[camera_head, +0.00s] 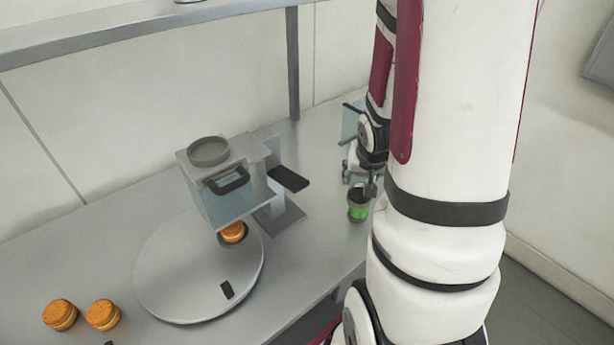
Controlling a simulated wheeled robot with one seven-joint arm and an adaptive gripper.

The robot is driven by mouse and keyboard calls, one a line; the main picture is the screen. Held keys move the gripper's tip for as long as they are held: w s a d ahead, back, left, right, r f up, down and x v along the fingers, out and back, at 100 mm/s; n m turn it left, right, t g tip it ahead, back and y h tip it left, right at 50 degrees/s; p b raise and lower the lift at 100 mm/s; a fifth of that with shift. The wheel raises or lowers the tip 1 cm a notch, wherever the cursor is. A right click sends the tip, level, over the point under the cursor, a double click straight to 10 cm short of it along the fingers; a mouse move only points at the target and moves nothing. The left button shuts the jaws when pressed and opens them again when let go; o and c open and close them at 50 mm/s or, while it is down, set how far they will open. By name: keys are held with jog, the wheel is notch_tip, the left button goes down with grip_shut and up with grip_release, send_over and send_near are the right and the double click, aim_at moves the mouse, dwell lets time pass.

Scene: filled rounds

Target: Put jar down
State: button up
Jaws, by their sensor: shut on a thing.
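The jar (358,211) is small, with a dark upper part and a bright green lower part. It is upright, over the right part of the steel worktop (322,243). My gripper (364,184) comes down from above and is shut on the jar near its top. My arm's thick white links cover part of the worktop to the right. I cannot tell whether the jar's base touches the worktop.
Left of the jar stands a filling machine with a clear hopper (228,203) above a round turntable (185,285). An orange round (233,232) sits under the hopper. Two more rounds (60,315) (103,314) lie at front left. A shelf (130,28) runs above.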

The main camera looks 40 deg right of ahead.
jog(key=shift+w+a+f, duration=0.15)
jog(key=shift+w, duration=0.25)
jog(key=w+f+b, duration=1)
jog(key=w, duration=0.1)
jog(key=shift+w+d+f+b, duration=0.4)
jog(key=shift+w+d+f, duration=0.65)
jog(key=shift+w, duration=1.2)
jog(key=shift+w+d+f+b, duration=0.45)
jog(key=shift+w+d, duration=1.15)
jog(key=shift+w, duration=0.6)
jog(key=shift+w+d+f+b, duration=0.35)
jog(key=shift+w+d+f, duration=0.75)
jog(key=shift+w, duration=1.15)
jog(key=shift+d+r, duration=0.15)
jog(key=o, duration=1.4)
jog(key=shift+c, duration=0.2)
